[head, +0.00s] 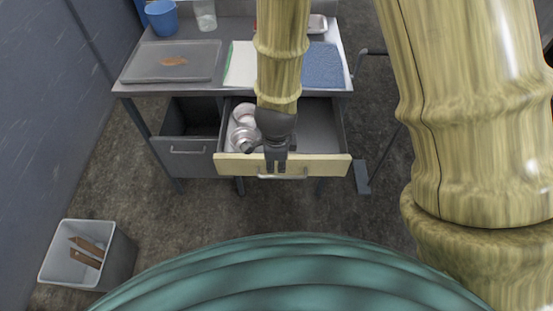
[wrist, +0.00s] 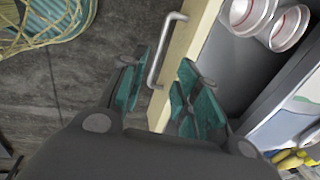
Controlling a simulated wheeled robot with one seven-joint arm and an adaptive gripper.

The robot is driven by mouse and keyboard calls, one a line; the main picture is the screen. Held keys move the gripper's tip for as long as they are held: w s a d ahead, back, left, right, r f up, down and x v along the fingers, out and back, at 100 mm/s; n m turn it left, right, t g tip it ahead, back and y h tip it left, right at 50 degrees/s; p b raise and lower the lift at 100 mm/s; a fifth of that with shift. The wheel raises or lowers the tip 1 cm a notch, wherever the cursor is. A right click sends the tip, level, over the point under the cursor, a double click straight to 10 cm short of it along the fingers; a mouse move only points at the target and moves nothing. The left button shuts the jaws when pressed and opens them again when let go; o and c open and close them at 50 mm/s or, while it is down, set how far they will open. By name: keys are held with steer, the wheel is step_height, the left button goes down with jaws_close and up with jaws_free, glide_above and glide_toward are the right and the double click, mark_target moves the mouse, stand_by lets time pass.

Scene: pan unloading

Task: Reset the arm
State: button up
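My gripper (head: 275,165) hangs in front of the open drawer (head: 335,130), close to its metal handle (head: 283,177). In the wrist view my gripper (wrist: 163,76) has its fingers apart, with the drawer handle (wrist: 165,48) showing between them and no finger clearly closed on it. The drawer has a pale wooden front (head: 325,166) and is pulled out of the grey table. Shiny metal vessels (head: 243,120) sit in its left part; two of them show in the wrist view (wrist: 290,27). My arm hides part of the drawer and tabletop.
A grey tray (head: 135,65) with a brown item, a blue cup (head: 162,18), a clear glass (head: 205,15) and a blue mat (head: 323,65) are on the table. A grey bin (head: 120,262) with brown pieces stands on the floor at left. Floor before the drawer is clear.

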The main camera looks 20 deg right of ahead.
stand_by(0.4)
steer(key=s+d+f+n+b, duration=0.1)
steer(key=s+d+f+n, duration=0.2)
steer(key=s+f+n, duration=0.4)
steer(key=s+d+f+n+g+b, duration=0.1)
steer(key=s+d+f+n, duration=0.2)
steer(key=s+f+n, duration=0.4)
steer(key=s+d+f+n+g+b, duration=0.1)
steer(key=s+f+n, duration=0.5)
steer(key=f, duration=0.6)
steer(key=s+d+b, duration=0.1)
steer(key=d, duration=0.1)
steer(key=shift+s+d+f+n+y, duration=0.3)
steer(key=shift+d+f+n, duration=0.05)
steer(key=shift+f+n, duration=0.05)
